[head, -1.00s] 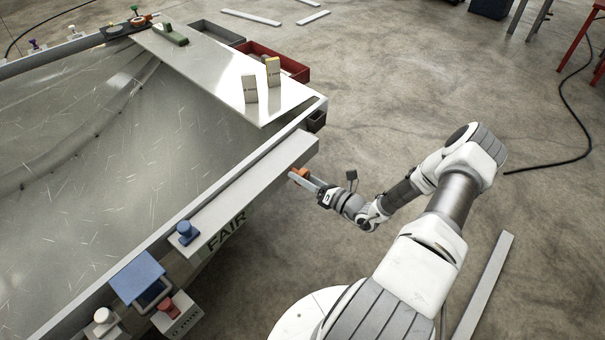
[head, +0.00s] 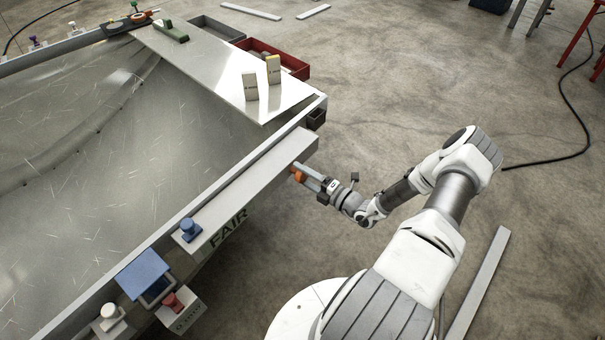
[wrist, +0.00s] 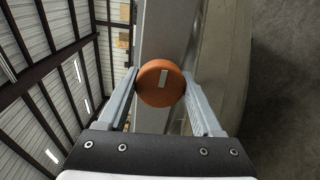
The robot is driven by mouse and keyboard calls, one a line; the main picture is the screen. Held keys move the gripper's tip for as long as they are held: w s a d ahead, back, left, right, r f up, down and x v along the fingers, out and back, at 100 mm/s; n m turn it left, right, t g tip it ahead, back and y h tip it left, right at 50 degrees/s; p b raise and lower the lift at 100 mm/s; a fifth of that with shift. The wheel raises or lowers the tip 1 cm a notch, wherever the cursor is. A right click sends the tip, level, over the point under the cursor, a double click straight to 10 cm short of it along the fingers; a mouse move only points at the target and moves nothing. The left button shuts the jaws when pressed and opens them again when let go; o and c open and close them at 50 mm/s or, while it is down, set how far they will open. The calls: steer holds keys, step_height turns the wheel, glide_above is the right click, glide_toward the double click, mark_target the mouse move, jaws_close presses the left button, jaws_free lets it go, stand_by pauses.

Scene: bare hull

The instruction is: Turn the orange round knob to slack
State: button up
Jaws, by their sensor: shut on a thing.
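The orange round knob (wrist: 161,88) sits between the two fingers of my gripper (wrist: 161,92) in the wrist view, with a finger against each side. A pale rectangular mark on its face stands nearly upright, tilted slightly. In the head view the knob (head: 299,176) shows at the front side of the table's edge ledge, partly covered by my gripper (head: 304,173). My gripper is shut on the knob. Any marking for slack is not visible.
A blue knob (head: 189,229) stands on the ledge (head: 262,178) beside the word FAIR. A blue-lidded box (head: 143,276), a red button (head: 172,301) and a white knob (head: 109,314) are at lower left. Two upright blocks stand on the white panel (head: 220,75). Floor right of the table is mostly clear.

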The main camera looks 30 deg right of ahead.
steer(key=shift+m, duration=0.5)
steer(key=o, duration=1.3)
steer(key=shift+o, duration=0.2)
steer(key=p+v, duration=0.2)
steer(key=v, duration=1.5)
steer(key=shift+s+d, duration=0.15)
steer(key=shift+s, duration=0.05)
